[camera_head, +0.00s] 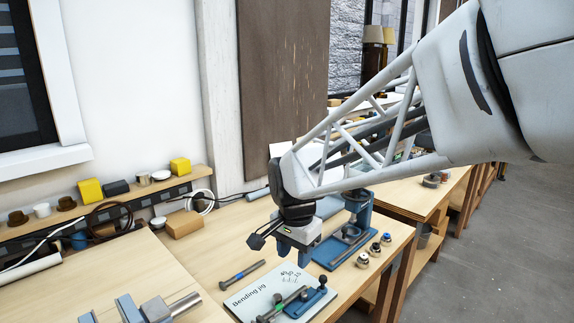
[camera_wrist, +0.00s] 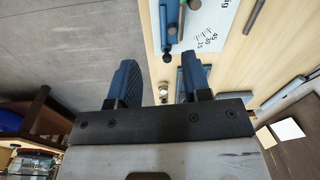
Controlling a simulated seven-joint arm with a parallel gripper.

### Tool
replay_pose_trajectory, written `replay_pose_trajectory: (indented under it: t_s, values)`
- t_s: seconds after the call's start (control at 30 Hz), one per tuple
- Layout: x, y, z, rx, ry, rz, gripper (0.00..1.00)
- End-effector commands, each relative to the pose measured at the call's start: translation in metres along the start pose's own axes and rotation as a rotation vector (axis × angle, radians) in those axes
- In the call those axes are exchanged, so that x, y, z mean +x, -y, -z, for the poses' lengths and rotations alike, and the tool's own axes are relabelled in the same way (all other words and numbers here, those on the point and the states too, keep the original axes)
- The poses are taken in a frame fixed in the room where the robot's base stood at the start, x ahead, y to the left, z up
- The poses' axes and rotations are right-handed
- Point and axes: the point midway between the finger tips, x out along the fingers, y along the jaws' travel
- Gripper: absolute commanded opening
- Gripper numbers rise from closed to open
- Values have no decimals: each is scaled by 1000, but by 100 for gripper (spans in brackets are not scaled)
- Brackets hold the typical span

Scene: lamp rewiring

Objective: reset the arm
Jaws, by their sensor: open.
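My gripper (camera_head: 297,256) hangs over the right part of the wooden workbench in the head view, pointing down beside the blue bench fixture. In the wrist view my gripper (camera_wrist: 159,66) shows two blue fingers held well apart, with nothing between them. The bending jig board (camera_head: 262,294), a pale plate with printed text and blue jig parts, lies on the bench in front of my gripper. Part of the board (camera_wrist: 222,22) also shows at the top of the wrist view. My arm reaches in from the upper right of the head view.
A blue fixture (camera_head: 338,252) stands on the bench close behind my gripper. Several small metal-and-coloured parts (camera_head: 374,249) stand to its right, near the bench edge. Grey floor (camera_head: 462,255) is open at right.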

Motion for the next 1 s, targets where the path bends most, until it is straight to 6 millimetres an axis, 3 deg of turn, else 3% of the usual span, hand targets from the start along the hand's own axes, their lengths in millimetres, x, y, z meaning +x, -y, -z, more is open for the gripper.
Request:
replay_pose_trajectory:
  t_s: [0.27,0.6,0.8,1.0]
  values:
    - [-22,-86,-4,-177,-44,34,44]
    - [-29,-182,-27,-405,-109,50,44]
    - [-26,-229,-45,-530,-149,46,44]
    - [-22,-255,-58,-611,-174,40,44]
